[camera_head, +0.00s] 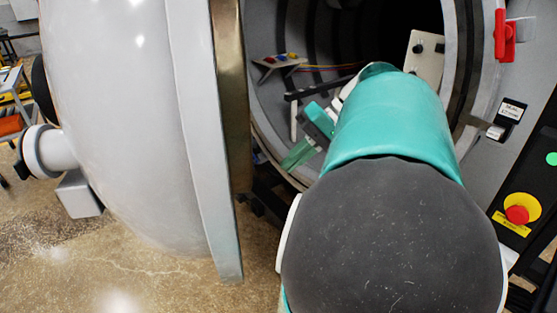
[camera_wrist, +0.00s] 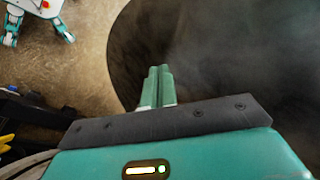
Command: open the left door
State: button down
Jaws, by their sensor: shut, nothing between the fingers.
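The left door (camera_head: 130,110) is a large pale domed door with a thick flanged rim. In the head view it stands open at the left, swung away from the round furnace opening (camera_head: 275,100). My gripper (camera_head: 294,158) is to the right of the door's rim, in front of the opening, partly hidden by my arm. In the wrist view my gripper (camera_wrist: 158,70) has its two green fingers together, with nothing between them. A large dark curved surface (camera_wrist: 240,60) fills the right of that view, beyond the fingers; it may be the door's inner face. I cannot tell whether the fingers touch it.
A red latch (camera_head: 504,36) sits on the opening's right rim. A control panel with a red emergency button (camera_head: 517,214) is at the right. A small shelf (camera_head: 279,63) with coloured items is inside the furnace. Speckled floor (camera_head: 130,275) is clear below the door.

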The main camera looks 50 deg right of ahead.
jog(key=w+a+f, duration=0.5)
jog(key=w+a, duration=0.1)
jog(key=a, duration=0.1)
jog(key=shift+a, duration=0.15)
jog(key=shift+w, duration=0.15)
